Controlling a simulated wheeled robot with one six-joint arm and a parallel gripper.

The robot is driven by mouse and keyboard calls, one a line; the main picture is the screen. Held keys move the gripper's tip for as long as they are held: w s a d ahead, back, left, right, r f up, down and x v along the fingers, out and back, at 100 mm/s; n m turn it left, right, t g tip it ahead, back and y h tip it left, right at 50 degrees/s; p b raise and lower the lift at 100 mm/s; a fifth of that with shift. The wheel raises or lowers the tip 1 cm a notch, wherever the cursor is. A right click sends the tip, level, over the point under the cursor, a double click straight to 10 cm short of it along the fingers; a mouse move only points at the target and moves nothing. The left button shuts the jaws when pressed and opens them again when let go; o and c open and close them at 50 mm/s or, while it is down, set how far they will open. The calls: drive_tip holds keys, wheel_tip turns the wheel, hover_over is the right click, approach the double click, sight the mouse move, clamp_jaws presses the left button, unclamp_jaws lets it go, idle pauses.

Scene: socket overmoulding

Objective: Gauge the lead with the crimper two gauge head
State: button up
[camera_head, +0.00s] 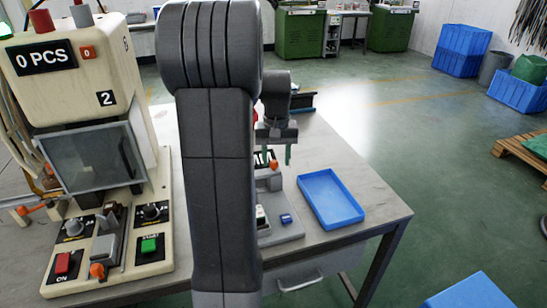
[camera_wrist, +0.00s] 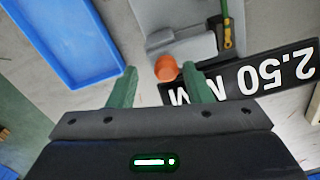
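The gauge head (camera_head: 291,232) is a grey unit on the bench, partly hidden behind my arm in the head view. The wrist view shows its grey body (camera_wrist: 178,14), an orange knob (camera_wrist: 166,69) and a black sign (camera_wrist: 268,75) reading 2.50 MM upside down. A thin green piece with a yellow-gold end (camera_wrist: 227,36) lies at the grey body; it may be the lead, but I cannot be sure. My gripper (camera_wrist: 158,68), also in the head view (camera_head: 279,150), has its green fingers apart with nothing gripped. The orange knob appears between the fingertips; I cannot tell the distance.
An empty blue tray (camera_head: 331,200) lies right of the gauge and also shows in the wrist view (camera_wrist: 75,78). The cream crimper two (camera_head: 95,130) stands at the left, with 0 PCS on its display. The bench (camera_head: 385,208) is clear near its right edge.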

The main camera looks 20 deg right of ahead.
wheel_tip(320, 180, up, 14)
drive_tip(key=p, duration=0.2)
idle(0.4)
drive_tip(key=shift+a+f, duration=0.1)
drive_tip(key=shift+f, duration=0.05)
wheel_tip(320, 180, down, 14)
drive_tip(key=shift+a+f+b, duration=0.1)
drive_tip(key=shift+b, duration=1)
drive_tip(key=shift+a+r, duration=0.2)
drive_tip(key=shift+a, duration=0.35)
drive_tip(key=shift+s, duration=0.1)
